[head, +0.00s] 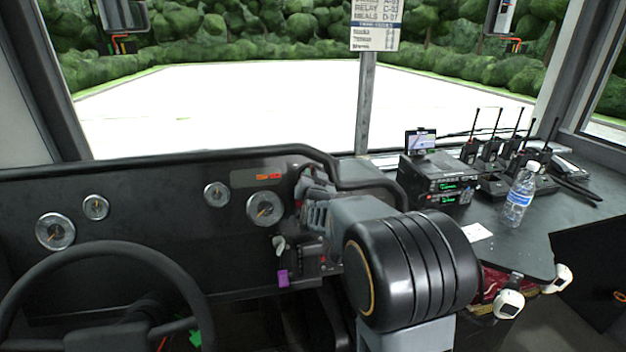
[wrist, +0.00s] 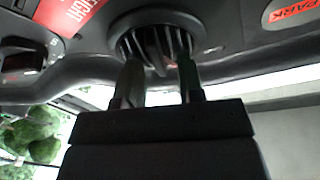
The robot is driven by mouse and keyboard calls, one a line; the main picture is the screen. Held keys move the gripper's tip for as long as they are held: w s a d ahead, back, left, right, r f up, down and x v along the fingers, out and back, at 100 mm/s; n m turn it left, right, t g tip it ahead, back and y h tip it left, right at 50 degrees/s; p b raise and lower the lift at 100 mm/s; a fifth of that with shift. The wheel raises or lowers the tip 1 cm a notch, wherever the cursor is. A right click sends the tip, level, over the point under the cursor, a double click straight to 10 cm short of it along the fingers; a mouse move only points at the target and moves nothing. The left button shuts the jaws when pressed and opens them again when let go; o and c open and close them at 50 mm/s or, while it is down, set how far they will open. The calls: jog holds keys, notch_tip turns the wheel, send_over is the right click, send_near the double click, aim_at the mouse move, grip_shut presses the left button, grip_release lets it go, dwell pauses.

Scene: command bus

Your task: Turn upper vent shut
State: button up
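A round dark vent (wrist: 155,38) with slatted vanes shows at the top middle of the wrist view. My gripper (wrist: 158,72) is right at it, with its two fingers apart and their tips against or just in front of the vanes. A narrow vane or tab slants down between the fingertips; I see no clear contact of the fingers with it. I cannot tell how far the vent is turned. In the head view my own arm reaches to the dashboard right of the gauges and hides the vent.
A red label (wrist: 75,14) and a PARK plate (wrist: 290,12) flank the vent. In the head view, a steering wheel (head: 100,252) is at lower left, gauges (head: 265,208) line the dashboard, and radios (head: 440,180) and a water bottle (head: 519,196) stand on the right counter.

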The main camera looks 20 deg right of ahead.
grip_shut()
jog(key=shift+f+n+b, duration=0.15)
jog(key=shift+n+b, duration=0.25)
jog(key=shift+b, duration=0.25)
jog(key=shift+f+n+y+b, duration=0.1)
jog(key=shift+n+y+b, duration=0.3)
jog(key=shift+n+b, duration=0.5)
jog(key=n+t+y+b, duration=0.1)
jog(key=n+b, duration=0.2)
jog(key=shift+y, duration=0.3)
jog(key=shift+a+r+n+y+p, duration=0.1)
jog(key=shift+n+y+p, duration=0.2)
jog(key=shift+n+y, duration=0.85)
jog(key=shift+r+n+y+p, duration=0.1)
jog(key=shift+n+y+p, duration=0.2)
jog(key=shift+n, duration=1.75)
jog(key=shift+a+r+n+y+p, duration=0.1)
jog(key=shift+n+y+p, duration=0.4)
jog(key=shift+n, duration=1.4)
